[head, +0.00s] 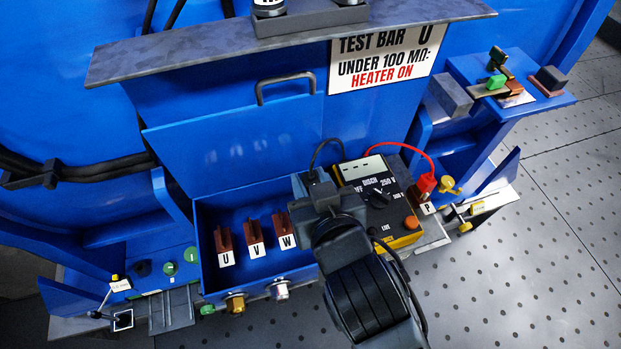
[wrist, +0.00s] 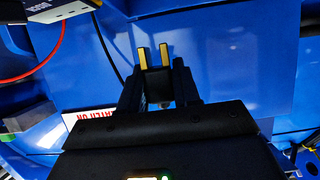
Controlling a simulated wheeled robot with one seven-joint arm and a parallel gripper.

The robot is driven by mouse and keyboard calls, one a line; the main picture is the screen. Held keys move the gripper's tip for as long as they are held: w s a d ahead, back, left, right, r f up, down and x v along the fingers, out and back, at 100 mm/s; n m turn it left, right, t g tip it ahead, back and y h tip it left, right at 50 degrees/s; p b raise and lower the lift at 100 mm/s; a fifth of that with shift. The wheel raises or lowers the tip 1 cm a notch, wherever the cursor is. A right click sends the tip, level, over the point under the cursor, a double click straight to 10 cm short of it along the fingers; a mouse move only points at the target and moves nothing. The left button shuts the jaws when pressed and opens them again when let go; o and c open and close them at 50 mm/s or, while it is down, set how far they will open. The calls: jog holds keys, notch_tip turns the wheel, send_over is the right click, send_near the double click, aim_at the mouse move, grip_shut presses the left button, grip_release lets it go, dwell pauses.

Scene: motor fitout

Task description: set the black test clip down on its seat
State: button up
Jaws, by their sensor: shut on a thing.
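My gripper (head: 316,184) is shut on the black test clip, over the right end of the open blue terminal box (head: 199,235). In the wrist view the clip (wrist: 158,83) is a dark body between the black fingers, with two brass-coloured prongs pointing away from my gripper. A black lead (head: 318,150) loops from the insulation tester (head: 380,195) to the clip; it also shows in the wrist view (wrist: 104,42). In the head view my gripper mostly hides the clip. I cannot pick out its seat with certainty.
Three brown terminals marked U (head: 223,238), V (head: 254,232) and W (head: 284,228) stand in the box. The raised lid (head: 235,135) is behind it. A red clip (head: 426,184) sits by the P label, right of the tester. A grey shelf (head: 200,55) overhangs above.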

jog(key=shift+f+b, duration=1.4)
jog(key=shift+f, duration=0.9)
jog(key=shift+f+b, duration=0.55)
jog(key=shift+f, duration=0.95)
dwell(0.5)
jog(key=o, duration=1.1)
jog(key=shift+d, duration=0.1)
jog(key=shift+d, duration=0.1)
jog(key=shift+a+b+v, duration=0.2)
jog(key=shift+b+v, duration=0.25)
jog(key=shift+v, duration=3.4)
jog(key=shift+s, duration=0.1)
